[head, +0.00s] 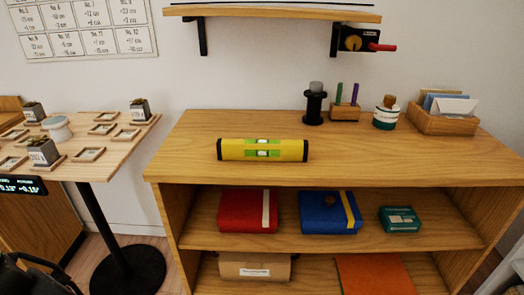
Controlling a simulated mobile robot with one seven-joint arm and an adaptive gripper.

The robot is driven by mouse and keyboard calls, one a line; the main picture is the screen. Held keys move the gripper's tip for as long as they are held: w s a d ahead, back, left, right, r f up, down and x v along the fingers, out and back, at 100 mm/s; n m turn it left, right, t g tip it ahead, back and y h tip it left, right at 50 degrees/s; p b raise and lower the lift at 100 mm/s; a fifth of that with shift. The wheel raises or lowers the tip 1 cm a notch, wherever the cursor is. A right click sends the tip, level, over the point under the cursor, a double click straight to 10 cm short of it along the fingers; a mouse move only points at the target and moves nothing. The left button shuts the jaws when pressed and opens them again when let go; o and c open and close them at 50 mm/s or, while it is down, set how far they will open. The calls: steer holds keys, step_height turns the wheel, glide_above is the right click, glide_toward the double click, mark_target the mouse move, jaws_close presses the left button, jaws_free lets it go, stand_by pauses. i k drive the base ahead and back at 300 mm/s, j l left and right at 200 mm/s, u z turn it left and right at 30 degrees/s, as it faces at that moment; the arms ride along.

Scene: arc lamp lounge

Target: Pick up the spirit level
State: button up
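The spirit level (262,150) is a yellow bar with black end caps and green vial windows. It lies flat on the wooden top of the shelf unit (340,155), left of the middle and nearer the front edge, with its length running left to right. Nothing touches or covers it. I cannot make out my gripper in the head view. Dark curved parts show at the bottom left corner, but I cannot tell what they are.
A black spool-like holder (315,104), a pen block (346,108), a jar (386,112) and a letter box (447,115) stand along the back. A wall shelf (270,13) hangs above. A small table (105,150) stands left. The top around the level is clear.

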mark_target(227, 150)
steer(key=l+u, duration=0.1)
steer(key=u, duration=0.3)
steer(key=l+u, duration=0.1)
steer(key=u, duration=0.25)
steer(key=l+u, duration=0.15)
steer(key=u, duration=0.25)
steer(key=l+u, duration=0.1)
steer(key=u, duration=0.25)
steer(key=k+l+u, duration=0.65)
steer(key=l, duration=0.2)
steer(key=k+l, duration=0.15)
steer(key=l, duration=0.2)
steer(key=k+l, duration=0.2)
steer(key=l, duration=0.2)
steer(key=i+u, duration=0.05)
